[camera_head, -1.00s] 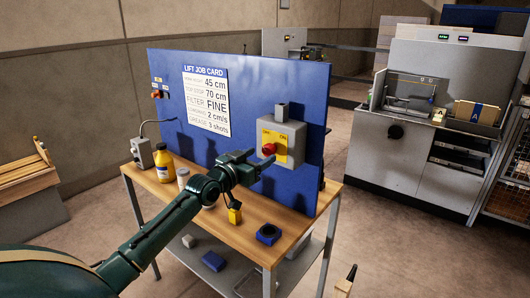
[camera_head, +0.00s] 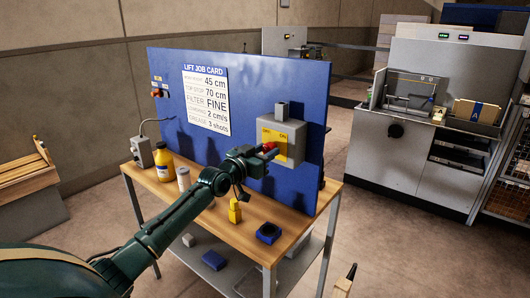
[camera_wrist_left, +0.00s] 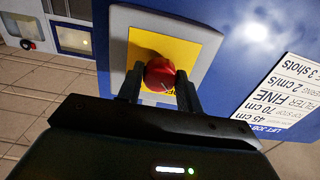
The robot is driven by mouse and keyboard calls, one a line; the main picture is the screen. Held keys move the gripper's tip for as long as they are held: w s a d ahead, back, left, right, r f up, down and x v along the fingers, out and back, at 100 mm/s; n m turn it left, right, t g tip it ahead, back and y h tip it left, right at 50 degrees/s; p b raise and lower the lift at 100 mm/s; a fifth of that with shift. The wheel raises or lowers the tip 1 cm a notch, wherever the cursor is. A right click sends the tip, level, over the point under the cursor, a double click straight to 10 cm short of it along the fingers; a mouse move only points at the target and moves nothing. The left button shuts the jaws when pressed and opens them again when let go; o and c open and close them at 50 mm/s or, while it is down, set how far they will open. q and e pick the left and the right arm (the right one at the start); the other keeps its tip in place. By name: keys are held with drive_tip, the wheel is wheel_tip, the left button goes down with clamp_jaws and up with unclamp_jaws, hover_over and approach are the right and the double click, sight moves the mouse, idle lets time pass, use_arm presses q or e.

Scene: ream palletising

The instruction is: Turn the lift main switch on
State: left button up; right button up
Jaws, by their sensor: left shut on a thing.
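The lift main switch is a grey box (camera_head: 294,133) with a yellow plate (camera_head: 272,146) and a red knob (camera_head: 268,147), mounted on the blue panel (camera_head: 240,95). My left gripper (camera_head: 264,156) is at the knob, its fingers on either side of it. In the left wrist view the red knob (camera_wrist_left: 159,74) sits between the two fingertips (camera_wrist_left: 160,88), and the gripper is shut on it. The yellow plate (camera_wrist_left: 155,50) shows behind the knob. The fingers partly hide the plate's lettering. My right gripper is not in view.
A wooden bench (camera_head: 218,217) stands below the panel, with a yellow bottle (camera_head: 164,166), a white-lidded container (camera_head: 183,178), a yellow object (camera_head: 234,211) and a blue block (camera_head: 268,233). A job card (camera_head: 206,98) hangs left of the switch.

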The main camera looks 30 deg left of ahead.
use_arm(q)
drive_tip(key=c, duration=0.3)
drive_tip(key=shift+c, duration=0.2)
drive_tip(key=shift+m, duration=0.3)
drive_tip(key=m, duration=0.8)
drive_tip(key=shift+p, duration=0.35)
drive_tip(key=m, duration=0.4)
drive_tip(key=shift+m+p, duration=0.3)
drive_tip(key=shift+p, duration=0.1)
drive_tip(key=m, duration=0.4)
drive_tip(key=shift+m, duration=0.6)
